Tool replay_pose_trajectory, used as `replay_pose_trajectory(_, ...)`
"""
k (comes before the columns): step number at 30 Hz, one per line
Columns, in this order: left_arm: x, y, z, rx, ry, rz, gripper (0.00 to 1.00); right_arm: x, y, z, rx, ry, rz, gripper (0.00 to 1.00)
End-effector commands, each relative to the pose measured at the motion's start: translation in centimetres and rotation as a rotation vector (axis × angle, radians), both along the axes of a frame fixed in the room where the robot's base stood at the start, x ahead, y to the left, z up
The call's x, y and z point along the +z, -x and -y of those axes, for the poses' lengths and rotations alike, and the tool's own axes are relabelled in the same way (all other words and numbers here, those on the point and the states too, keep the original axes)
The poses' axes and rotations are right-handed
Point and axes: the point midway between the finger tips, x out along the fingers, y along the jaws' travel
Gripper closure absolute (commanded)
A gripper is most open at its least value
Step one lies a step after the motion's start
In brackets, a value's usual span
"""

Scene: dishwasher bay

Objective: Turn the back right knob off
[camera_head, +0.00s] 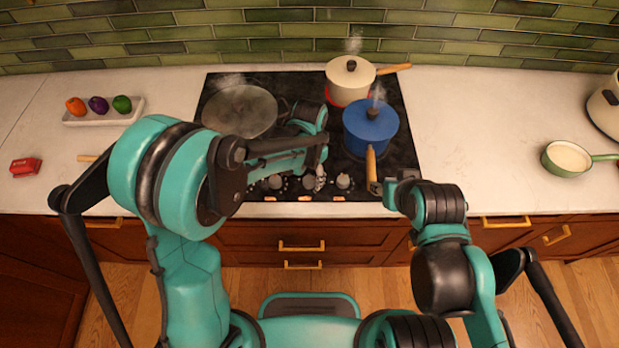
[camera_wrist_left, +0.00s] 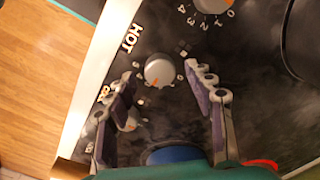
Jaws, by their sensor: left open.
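A row of grey knobs runs along the cooktop's front edge, including one at the right end (camera_head: 343,181); which one is the back right knob I cannot read. My left gripper (camera_head: 322,165) is open over this row. In the left wrist view, a grey knob (camera_wrist_left: 158,72) with an orange mark shows between the spread fingers, without visible contact. Another knob (camera_wrist_left: 127,118) is partly hidden by a finger, and a third, numbered knob (camera_wrist_left: 212,5) is cut off at the top. My right gripper (camera_head: 388,190) is by the cooktop's front right corner; its fingers are unclear.
A cream pot (camera_head: 349,85) steams on a red-glowing back right burner. A blue pot (camera_head: 370,132) stands in front of it, its wooden handle (camera_head: 371,165) pointing forward. A steaming pan (camera_head: 240,111) is on the left. The counter (camera_head: 480,130) right of the cooktop is mostly clear.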

Motion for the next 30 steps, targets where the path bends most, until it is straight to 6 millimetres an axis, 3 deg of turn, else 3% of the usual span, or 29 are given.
replay_pose_trajectory(4,-1.25,-0.01,-0.01,0.001,0.0,0.0,0.47,-0.33,0.0,0.0,0.0,0.0,0.0,0.6)
replay_pose_trajectory(12,-1.4,0.01,-0.02,0.001,0.0,0.0,0.47,-0.3,-0.01,0.0,0.0,0.0,0.0,0.6)
replay_pose_trajectory(14,-1.39,0.01,-0.02,0.001,0.0,0.0,0.57,-0.3,-0.02,0.0,0.0,0.0,0.0,0.6)
replay_pose_trajectory(18,-1.38,0.01,-0.02,0.001,0.001,0.001,0.94,-0.3,-0.01,0.0,0.0,0.0,0.0,0.6)
replay_pose_trajectory(30,-1.42,0.02,-0.01,0.043,0.0,0.0,0.97,-0.5,-0.01,0.0,0.0,0.0,0.0,0.6)
